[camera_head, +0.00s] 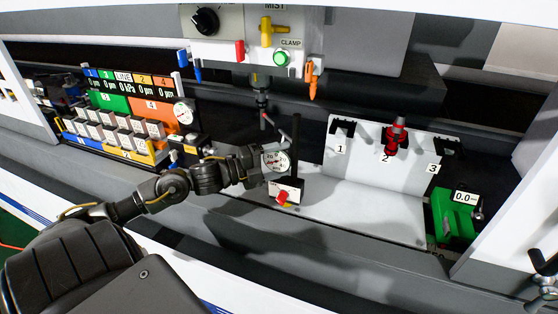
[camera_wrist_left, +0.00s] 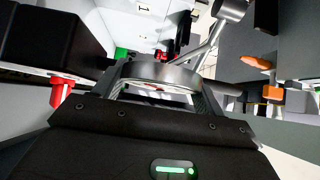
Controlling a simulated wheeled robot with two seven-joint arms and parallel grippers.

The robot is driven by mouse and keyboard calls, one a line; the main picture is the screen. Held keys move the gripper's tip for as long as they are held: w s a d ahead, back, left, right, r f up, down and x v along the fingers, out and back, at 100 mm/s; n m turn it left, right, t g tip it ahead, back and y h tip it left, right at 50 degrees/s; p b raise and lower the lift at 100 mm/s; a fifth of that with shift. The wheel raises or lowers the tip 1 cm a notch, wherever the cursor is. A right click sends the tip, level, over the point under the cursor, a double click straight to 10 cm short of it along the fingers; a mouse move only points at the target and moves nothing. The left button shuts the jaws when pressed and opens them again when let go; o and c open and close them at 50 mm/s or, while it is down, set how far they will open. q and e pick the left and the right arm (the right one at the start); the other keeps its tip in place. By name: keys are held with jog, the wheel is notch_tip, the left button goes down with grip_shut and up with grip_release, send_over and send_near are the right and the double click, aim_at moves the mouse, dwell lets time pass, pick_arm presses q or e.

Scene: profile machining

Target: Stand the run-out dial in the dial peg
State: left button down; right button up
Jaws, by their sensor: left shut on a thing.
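The run-out dial (camera_head: 277,160) has a round white face. My left gripper (camera_head: 262,160) is shut on it beside a dark upright post (camera_head: 296,140). In the left wrist view the dial's ring (camera_wrist_left: 160,74) sits between my fingers, with a metal rod beyond it. The post rises by a block with a white label and red knob (camera_head: 283,197); whether the dial touches the post I cannot tell. I cannot pick out the dial peg for certain. A black part at the right edge (camera_head: 545,265) may be my right gripper; its jaws are not clear.
A white fixture plate (camera_head: 365,160) with numbered holders stands to the right; a red and black tool (camera_head: 396,135) is in holder 2. A green gauge block (camera_head: 454,213) is farther right. A spindle (camera_head: 262,95) hangs above. A rack (camera_head: 120,135) with another dial (camera_head: 183,113) is left.

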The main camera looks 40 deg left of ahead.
pick_arm(q)
jog(key=shift+f+b, duration=0.8)
dwell(0.9)
jog(key=shift+r, duration=0.1)
dwell(1.5)
dwell(0.6)
jog(key=shift+c, duration=1.2)
grip_release()
jog(key=shift+o, duration=0.8)
jog(key=shift+s+d, duration=0.1)
jog(key=shift+f, duration=0.55)
jog(key=b+v, duration=0.2)
jog(key=v, duration=0.9)
jog(key=shift+r, duration=0.4)
